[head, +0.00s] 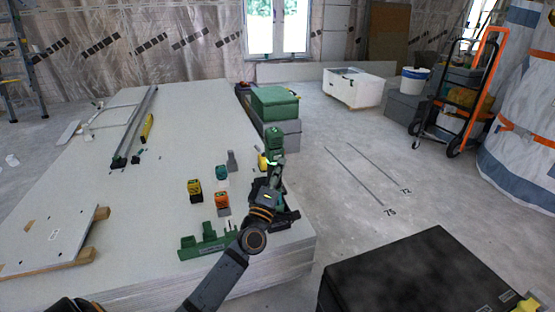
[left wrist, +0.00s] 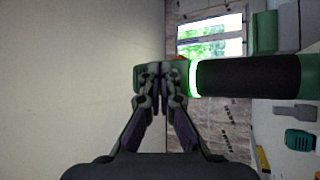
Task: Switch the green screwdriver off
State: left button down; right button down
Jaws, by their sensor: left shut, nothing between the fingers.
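The green screwdriver (left wrist: 250,77) shows close up in the left wrist view, lying across the right half, with a black grip and a brightly glowing green ring near my fingertips. In the head view its green end (head: 273,140) rises just beyond my left gripper, with a green glow below it; the rest is partly hidden by the gripper. My left gripper (head: 271,184) is shut and empty over the right edge of the panel stack. In the left wrist view its fingertips (left wrist: 160,70) meet at the tool's green left part; I cannot tell if they touch it. My right gripper is out of view.
The panel stack (head: 110,190) carries yellow-black (head: 195,190) and orange (head: 222,199) tools and a green rack (head: 208,243) near my arm. Green and grey cases (head: 275,103) stand behind the screwdriver. A black box (head: 430,280) is at front right. The floor between is open.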

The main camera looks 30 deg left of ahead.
pick_arm(q)
jog(key=shift+w, duration=0.1)
dwell(0.5)
jog(key=shift+w+a, duration=0.2)
jog(key=shift+a, duration=0.15)
jog(key=shift+w, duration=0.1)
dwell(0.4)
jog(key=shift+s+d, duration=0.35)
jog(key=shift+s, duration=0.05)
jog(key=s+d, duration=0.4)
jog(key=shift+d, duration=0.25)
